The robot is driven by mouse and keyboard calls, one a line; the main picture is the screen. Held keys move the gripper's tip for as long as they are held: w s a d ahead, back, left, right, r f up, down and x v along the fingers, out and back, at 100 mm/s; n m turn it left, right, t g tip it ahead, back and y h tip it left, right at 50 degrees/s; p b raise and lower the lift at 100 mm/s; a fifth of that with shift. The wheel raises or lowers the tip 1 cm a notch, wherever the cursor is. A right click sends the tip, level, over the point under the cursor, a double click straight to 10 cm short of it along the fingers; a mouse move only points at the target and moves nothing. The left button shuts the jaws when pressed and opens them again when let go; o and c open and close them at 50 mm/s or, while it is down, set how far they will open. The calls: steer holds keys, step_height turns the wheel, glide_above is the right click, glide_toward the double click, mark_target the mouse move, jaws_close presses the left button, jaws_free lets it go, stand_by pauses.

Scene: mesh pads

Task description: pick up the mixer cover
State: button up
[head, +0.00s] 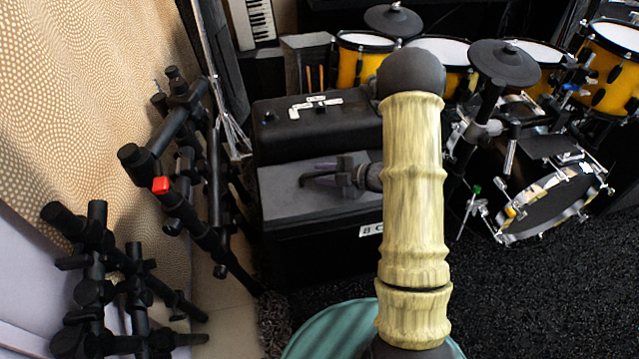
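A black, box-like cover with white labels on its top, which looks like the mixer cover (275,138), lies in the middle of the head view. It sits at the back of a dark case with a grey top (285,198). My gripper (309,175) is in front of the cover, over the grey top, with its fingers pointing left. The fingers are apart and nothing shows between them. I cannot tell its height above the grey top. My pale, ribbed arm hides the right end of the cover and case.
Black stand frames (190,205) with a red piece crowd the left, beside a patterned curtain (90,90). A drum kit (545,205) fills the right. A teal round object (330,335) is low in front. Dark carpet (530,300) is clear at lower right.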

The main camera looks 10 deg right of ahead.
stand_by(0.3)
jaws_close()
step_height(320, 180, up, 10)
steer(key=p, duration=0.4)
stand_by(0.5)
